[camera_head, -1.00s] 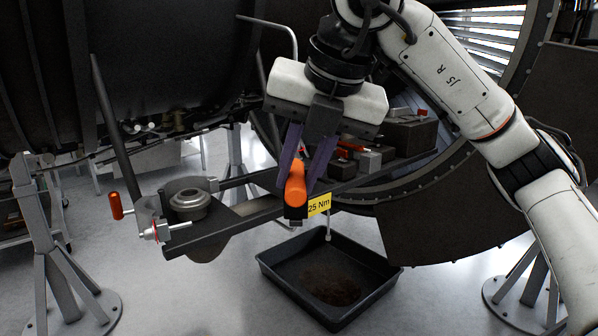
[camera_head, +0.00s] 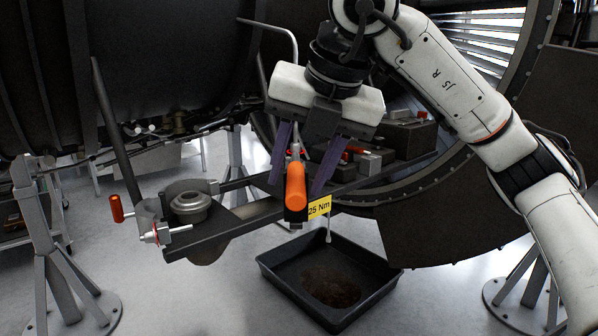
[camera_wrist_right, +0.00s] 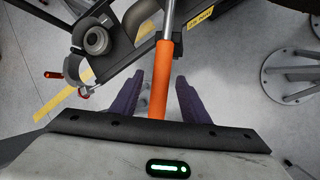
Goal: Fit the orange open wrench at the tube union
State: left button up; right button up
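The orange handle (camera_head: 297,186) of the wrench stands at the near side of the dark tray arm, by a yellow "25 Nm" tag (camera_head: 319,206). In the right wrist view the orange handle (camera_wrist_right: 158,85) runs up into a bare metal shaft (camera_wrist_right: 168,20) that leaves the top edge. My right gripper (camera_head: 296,189) is open, its purple fingers on either side of the handle with gaps on both sides; these gaps also show in the wrist view. The wrench's jaw end is not clearly visible. I cannot pick out the tube union for certain. My left gripper is out of view.
The dark tray arm (camera_head: 232,222) carries a round grey fitting (camera_head: 190,203) and several small blocks (camera_head: 372,160). A red-handled clamp (camera_head: 117,208) sits at its left end. A black drip pan (camera_head: 281,277) lies on the floor below. Engine casing and grey stands surround it.

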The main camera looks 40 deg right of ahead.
jog(key=p+v, duration=0.2)
jog(key=v, duration=0.8)
jog(key=shift+r, duration=0.1)
dwell(1.5)
